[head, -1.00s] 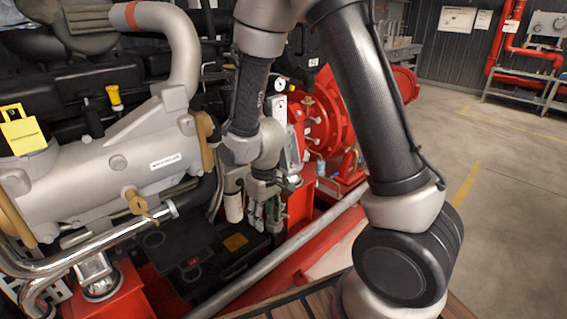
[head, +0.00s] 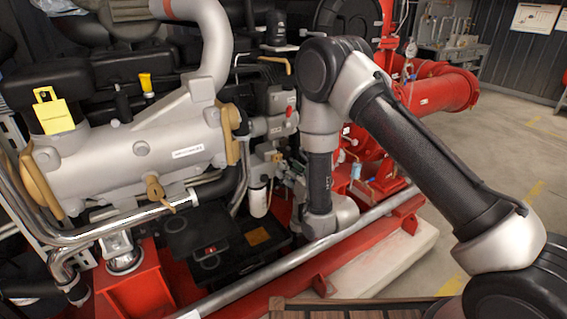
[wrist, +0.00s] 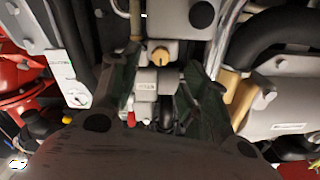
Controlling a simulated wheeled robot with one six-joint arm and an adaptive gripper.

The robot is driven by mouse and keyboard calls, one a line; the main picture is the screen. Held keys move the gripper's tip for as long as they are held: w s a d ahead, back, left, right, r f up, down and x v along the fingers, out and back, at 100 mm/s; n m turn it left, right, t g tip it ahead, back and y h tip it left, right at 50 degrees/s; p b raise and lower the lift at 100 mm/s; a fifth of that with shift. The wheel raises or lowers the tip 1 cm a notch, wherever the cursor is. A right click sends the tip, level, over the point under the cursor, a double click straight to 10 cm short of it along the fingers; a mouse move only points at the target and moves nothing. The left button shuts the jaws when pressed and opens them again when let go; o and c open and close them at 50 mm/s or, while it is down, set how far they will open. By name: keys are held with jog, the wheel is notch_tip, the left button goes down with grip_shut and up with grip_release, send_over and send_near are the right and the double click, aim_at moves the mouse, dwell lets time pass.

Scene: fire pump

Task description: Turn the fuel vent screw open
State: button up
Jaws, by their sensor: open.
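In the wrist view a brass-coloured round screw head (wrist: 160,56), which looks like the fuel vent screw, sits on a grey block (wrist: 165,77) of the engine. My gripper (wrist: 160,88) is open, with its dark green fingers spread to the left and right below the screw. Nothing is between the fingertips, and the screw appears beyond them, apart from them. In the head view a small brass knob (head: 277,157) shows above the white filter canister (head: 258,201), left of my arm; it may be the same screw. My gripper is mostly hidden there among the engine parts.
A silver pipe (head: 300,248) and a red base rail (head: 250,300) run in front of the engine. The grey cylindrical housing (head: 130,155) stands to the left. A red-tipped part (wrist: 131,119) lies close to my left finger. Open floor is at the right.

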aim_at(277, 160)
jog(key=x, duration=0.6)
jog(key=shift+w+a, duration=0.1)
jog(key=shift+a, duration=0.1)
grip_shut()
